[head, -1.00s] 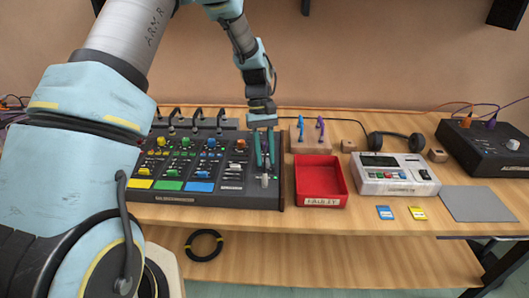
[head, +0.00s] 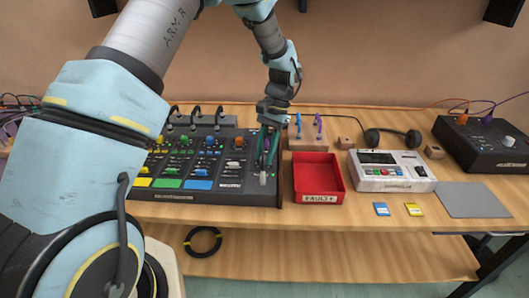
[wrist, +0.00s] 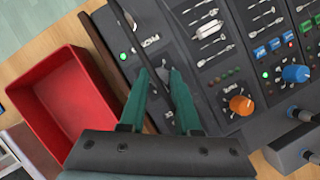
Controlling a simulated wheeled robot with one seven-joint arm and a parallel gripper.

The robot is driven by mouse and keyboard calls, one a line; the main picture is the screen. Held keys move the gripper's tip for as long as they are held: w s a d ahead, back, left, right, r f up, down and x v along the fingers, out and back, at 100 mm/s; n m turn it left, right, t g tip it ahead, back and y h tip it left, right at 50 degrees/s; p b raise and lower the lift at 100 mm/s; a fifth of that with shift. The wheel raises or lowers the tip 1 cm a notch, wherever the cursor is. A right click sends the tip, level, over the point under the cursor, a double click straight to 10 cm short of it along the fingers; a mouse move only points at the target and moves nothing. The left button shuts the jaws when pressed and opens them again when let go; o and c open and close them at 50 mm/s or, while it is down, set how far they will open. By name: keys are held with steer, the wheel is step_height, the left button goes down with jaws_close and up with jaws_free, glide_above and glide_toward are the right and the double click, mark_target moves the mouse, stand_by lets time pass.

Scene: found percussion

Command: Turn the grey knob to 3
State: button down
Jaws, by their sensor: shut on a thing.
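The mixer (head: 236,190) is a dark panel with rows of coloured knobs and faders. In the wrist view, my gripper (wrist: 160,74) is shut on the grey knob (wrist: 162,75), which is largely hidden between the fingertips. I cannot read the knob's scale or pointer in either view.
A red tray (head: 318,199) stands close to the mixer's right side. An orange knob (wrist: 241,105) and a blue knob (wrist: 296,73) are elsewhere on the mixer. A white device (head: 410,186), headphones (head: 393,139) and a black box (head: 480,150) lie further right.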

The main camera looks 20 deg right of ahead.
steer(key=shift+s+m+t, duration=0.1)
steer(key=shift+m+t, duration=0.2)
steer(key=shift+m, duration=0.6)
steer(key=c, duration=0.6)
jaws_free()
steer(key=b+v, duration=0.2)
steer(key=v, duration=0.8)
steer(key=shift+d+r+b, duration=0.25)
steer(key=shift+r+b, duration=0.05)
steer(key=shift+r, duration=0.05)
steer(key=shift+a, duration=0.1)
